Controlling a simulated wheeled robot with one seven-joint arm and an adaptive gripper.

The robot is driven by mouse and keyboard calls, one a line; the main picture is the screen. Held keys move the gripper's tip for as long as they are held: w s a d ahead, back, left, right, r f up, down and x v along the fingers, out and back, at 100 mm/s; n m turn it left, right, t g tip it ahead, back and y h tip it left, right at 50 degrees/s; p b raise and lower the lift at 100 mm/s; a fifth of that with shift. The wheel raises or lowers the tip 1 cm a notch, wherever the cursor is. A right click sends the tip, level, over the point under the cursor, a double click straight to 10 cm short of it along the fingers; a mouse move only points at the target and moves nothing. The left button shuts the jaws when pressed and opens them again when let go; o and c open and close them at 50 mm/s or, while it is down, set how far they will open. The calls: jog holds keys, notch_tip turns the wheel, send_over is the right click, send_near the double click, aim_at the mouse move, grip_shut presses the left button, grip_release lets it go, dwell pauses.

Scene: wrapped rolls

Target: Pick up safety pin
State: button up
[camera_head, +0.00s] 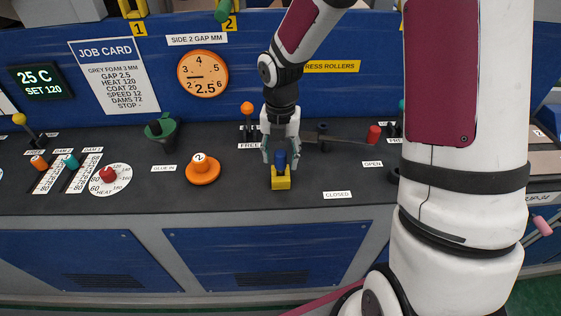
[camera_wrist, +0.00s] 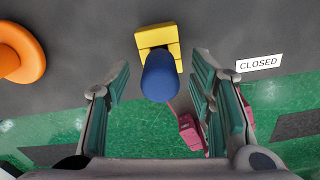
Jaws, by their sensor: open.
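A blue upright cylinder, apparently the safety pin (camera_head: 281,160), stands in a small yellow block (camera_head: 281,183) on the dark counter, near its front edge. In the wrist view the blue pin (camera_wrist: 160,78) points toward the camera, with the yellow block (camera_wrist: 157,38) behind it. My gripper (camera_head: 280,157) points down over it from above. In the wrist view my open gripper (camera_wrist: 161,68) has one finger on each side of the pin, with a gap on both sides. The right finger looks closer to the pin. The pin's lower end is hidden in the block.
An orange disc marked 2 (camera_head: 203,170) lies left of the block. A CLOSED label (camera_head: 337,195) is at right. Levers, including an orange-knobbed one (camera_head: 247,108) and a red-ended one (camera_head: 373,134), stand behind. The blue panel (camera_head: 100,60) rises at the back.

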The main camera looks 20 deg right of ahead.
jog(key=shift+f, duration=0.3)
grip_shut()
jog(key=shift+r, duration=0.15)
